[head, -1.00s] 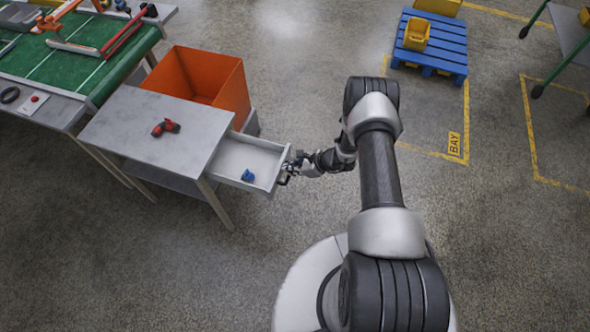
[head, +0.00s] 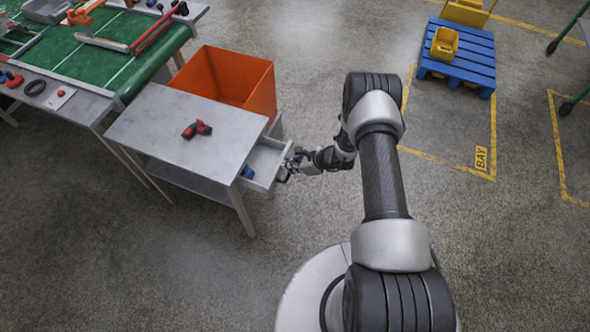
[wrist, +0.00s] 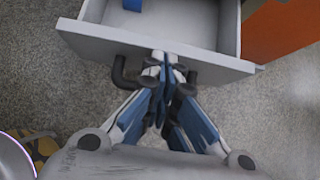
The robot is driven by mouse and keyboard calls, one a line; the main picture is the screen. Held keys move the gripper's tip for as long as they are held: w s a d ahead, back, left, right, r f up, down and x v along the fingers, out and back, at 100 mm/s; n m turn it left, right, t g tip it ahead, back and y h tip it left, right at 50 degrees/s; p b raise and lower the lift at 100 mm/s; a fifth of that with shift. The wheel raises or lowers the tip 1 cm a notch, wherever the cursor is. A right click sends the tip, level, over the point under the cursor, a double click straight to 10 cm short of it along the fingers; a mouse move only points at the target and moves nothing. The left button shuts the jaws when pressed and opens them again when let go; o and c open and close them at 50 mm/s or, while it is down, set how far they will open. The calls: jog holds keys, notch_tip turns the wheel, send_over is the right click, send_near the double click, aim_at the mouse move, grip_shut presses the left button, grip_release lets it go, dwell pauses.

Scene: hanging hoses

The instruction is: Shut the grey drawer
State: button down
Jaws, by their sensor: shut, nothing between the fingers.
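The grey drawer (head: 268,160) sticks out part way from the right side of the grey table (head: 185,125). A blue object (head: 248,172) lies inside it; its edge also shows in the wrist view (wrist: 132,4). My gripper (head: 288,168) is at the drawer's front. In the wrist view my gripper (wrist: 162,62) is shut and empty, its fingertips at the drawer's front panel (wrist: 215,58), by the dark handle (wrist: 122,72). The fingertips appear to touch the panel; they hide part of the handle.
A red and black tool (head: 197,129) lies on the table top. An orange bin (head: 250,90) stands behind the drawer. A green conveyor (head: 80,60) is at the upper left. A blue pallet (head: 458,62) lies at the upper right. Floor around my base is open.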

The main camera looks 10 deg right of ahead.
jog(key=b, duration=0.3)
send_over(271, 169)
dwell(0.3)
